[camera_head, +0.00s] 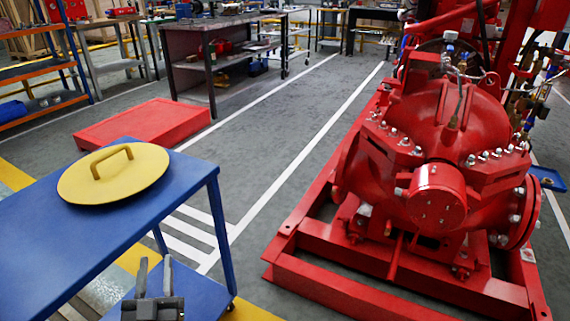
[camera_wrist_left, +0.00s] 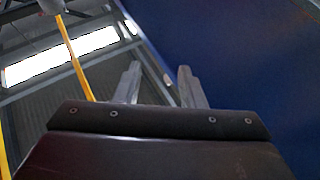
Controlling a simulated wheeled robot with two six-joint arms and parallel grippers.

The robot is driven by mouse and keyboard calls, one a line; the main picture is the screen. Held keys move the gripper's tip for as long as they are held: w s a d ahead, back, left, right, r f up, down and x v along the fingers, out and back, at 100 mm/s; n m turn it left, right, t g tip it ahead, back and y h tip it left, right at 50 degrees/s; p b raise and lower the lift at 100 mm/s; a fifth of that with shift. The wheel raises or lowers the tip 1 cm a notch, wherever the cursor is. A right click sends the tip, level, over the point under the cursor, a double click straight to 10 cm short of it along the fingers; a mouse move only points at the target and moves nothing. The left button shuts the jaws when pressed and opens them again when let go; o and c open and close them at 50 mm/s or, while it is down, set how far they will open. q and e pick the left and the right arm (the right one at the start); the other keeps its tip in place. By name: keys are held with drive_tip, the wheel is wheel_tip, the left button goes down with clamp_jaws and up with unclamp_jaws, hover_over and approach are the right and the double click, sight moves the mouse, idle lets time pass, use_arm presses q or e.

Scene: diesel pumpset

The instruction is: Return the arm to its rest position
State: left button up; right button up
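My left gripper (camera_head: 154,272) is at the bottom of the head view, just off the front right side of the blue table (camera_head: 60,256). Its two grey fingers stand apart with nothing between them. In the left wrist view the same gripper (camera_wrist_left: 158,85) shows its fingers spread and empty, with a plain blue surface (camera_wrist_left: 250,60) filling the right side. A round yellow lid (camera_head: 114,178) with an arched handle lies on the blue table, beyond and apart from the gripper. My right gripper is not in view.
A large red pump (camera_head: 440,195) on a red frame fills the right. A lower blue shelf (camera_head: 205,293) is behind the gripper. A red platform (camera_head: 143,122) lies on the floor beyond the table. Workbenches (camera_head: 220,75) stand at the back. The grey floor between table and pump is clear.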

use_arm(q)
drive_tip(key=s+a+f+g+p, duration=0.1)
drive_tip(key=s+f+g+p, duration=0.45)
drive_tip(key=f+p, duration=0.35)
drive_tip(key=s+a+f+g+p, duration=0.2)
drive_tip(key=s+f+g+p, duration=0.3)
drive_tip(key=f, duration=0.6)
drive_tip(key=s+a+f+g+p, duration=0.2)
drive_tip(key=s+g+p, duration=0.4)
drive_tip(key=s, duration=0.9)
drive_tip(key=s+a+f+g+p, duration=0.2)
drive_tip(key=s+g+p, duration=0.4)
drive_tip(key=s, duration=1)
drive_tip(key=shift+f+p, duration=0.55)
drive_tip(key=shift+p, duration=0.6)
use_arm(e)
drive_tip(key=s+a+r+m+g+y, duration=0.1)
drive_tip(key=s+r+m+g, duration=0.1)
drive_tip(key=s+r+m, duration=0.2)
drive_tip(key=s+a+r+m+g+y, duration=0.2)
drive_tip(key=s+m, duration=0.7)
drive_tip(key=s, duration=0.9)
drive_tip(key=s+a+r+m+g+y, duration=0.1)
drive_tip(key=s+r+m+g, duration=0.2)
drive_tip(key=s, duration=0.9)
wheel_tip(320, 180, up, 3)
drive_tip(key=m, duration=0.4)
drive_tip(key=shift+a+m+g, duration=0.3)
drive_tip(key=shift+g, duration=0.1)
